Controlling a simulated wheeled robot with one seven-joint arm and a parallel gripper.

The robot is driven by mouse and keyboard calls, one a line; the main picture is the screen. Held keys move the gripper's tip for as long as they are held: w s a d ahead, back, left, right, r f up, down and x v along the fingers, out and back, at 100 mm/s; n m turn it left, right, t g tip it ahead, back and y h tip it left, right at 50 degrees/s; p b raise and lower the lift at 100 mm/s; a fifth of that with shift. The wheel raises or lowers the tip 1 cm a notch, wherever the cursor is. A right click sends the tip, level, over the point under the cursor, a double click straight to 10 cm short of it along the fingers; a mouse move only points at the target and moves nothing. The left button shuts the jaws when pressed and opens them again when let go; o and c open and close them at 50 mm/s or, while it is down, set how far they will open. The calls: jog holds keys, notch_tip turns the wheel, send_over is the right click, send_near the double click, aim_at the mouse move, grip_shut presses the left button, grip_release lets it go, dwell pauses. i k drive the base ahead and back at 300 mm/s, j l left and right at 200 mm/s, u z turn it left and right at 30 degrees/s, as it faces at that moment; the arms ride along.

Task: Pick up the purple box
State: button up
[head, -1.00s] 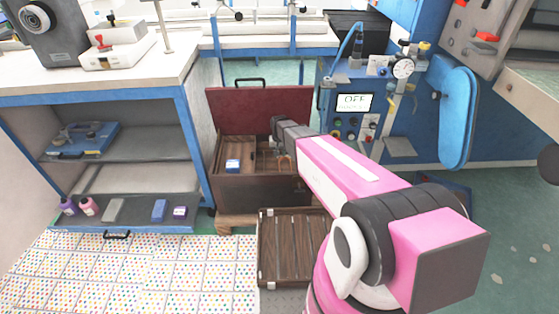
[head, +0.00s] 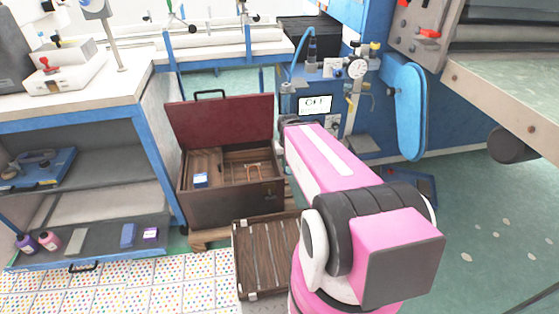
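A small purple box (head: 150,234) with a pale label sits at the right end of the low shelf of the left workbench. It stands beside a blue box (head: 128,235). My pink arm reaches away from me on the right, past the open wooden chest. My gripper's fingers are hidden behind the arm, so I cannot see whether they are open or shut. The arm's visible far end is well to the right of the purple box, and nothing touches the box.
The open chest (head: 232,207) holds a small blue box (head: 201,180). A slatted wooden case (head: 266,262) lies on the floor before it. A purple bottle (head: 26,243), a pink bottle (head: 49,241) and a grey block (head: 76,241) share the low shelf. Green floor lies open at right.

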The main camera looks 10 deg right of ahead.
aim_at(151, 235)
jog(key=j+u, duration=0.15)
jog(key=u, duration=0.25)
jog(key=j+u, duration=0.15)
jog(key=u, duration=0.2)
jog(key=j+u, duration=0.15)
jog(key=u, duration=0.25)
jog(key=j+u, duration=0.15)
jog(key=u, duration=0.2)
jog(key=k+j+u, duration=0.1)
jog(key=j, duration=0.25)
jog(key=j+u, duration=0.15)
jog(key=j, duration=0.2)
jog(key=k, duration=0.05)
